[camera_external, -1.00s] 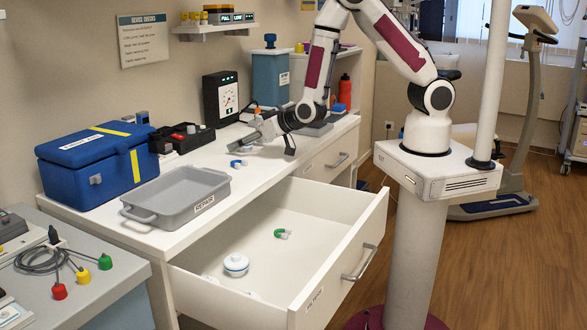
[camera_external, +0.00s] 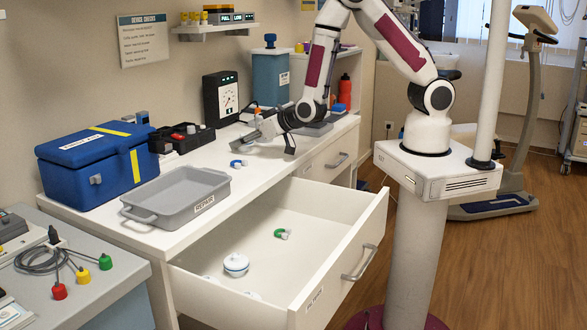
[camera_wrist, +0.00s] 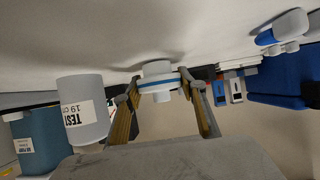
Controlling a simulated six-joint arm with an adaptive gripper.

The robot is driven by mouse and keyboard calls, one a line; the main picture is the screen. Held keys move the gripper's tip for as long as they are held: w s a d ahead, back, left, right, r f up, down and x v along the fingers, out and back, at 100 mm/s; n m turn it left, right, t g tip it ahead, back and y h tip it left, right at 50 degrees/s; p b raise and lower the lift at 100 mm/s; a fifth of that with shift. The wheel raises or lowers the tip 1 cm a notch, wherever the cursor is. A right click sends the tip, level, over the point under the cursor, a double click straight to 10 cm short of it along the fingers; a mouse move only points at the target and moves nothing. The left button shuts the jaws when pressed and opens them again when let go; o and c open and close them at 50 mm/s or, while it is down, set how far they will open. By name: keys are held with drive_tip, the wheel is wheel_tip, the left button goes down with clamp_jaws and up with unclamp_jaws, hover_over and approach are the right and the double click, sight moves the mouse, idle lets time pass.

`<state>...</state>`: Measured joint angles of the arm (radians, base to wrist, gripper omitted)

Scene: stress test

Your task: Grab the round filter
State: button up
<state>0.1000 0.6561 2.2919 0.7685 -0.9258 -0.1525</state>
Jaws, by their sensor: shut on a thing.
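A round white filter (camera_wrist: 158,70) with a blue ring is between the two fingers of my gripper (camera_wrist: 166,88) in the wrist view. The fingers are shut on its sides. The wrist picture is upside down, and the filter appears at or very near the white counter top. In the external view my gripper (camera_external: 262,128) is low over the far part of the counter, and the held filter is hard to make out there.
A grey tray (camera_external: 150,217) and a blue box (camera_external: 98,185) stand on the counter left of my gripper. A white labelled cylinder (camera_wrist: 83,110) shows near my fingers. The open drawer (camera_external: 340,262) juts out below.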

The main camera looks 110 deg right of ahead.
sight(243, 134)
drive_tip(key=shift+r, duration=4.85)
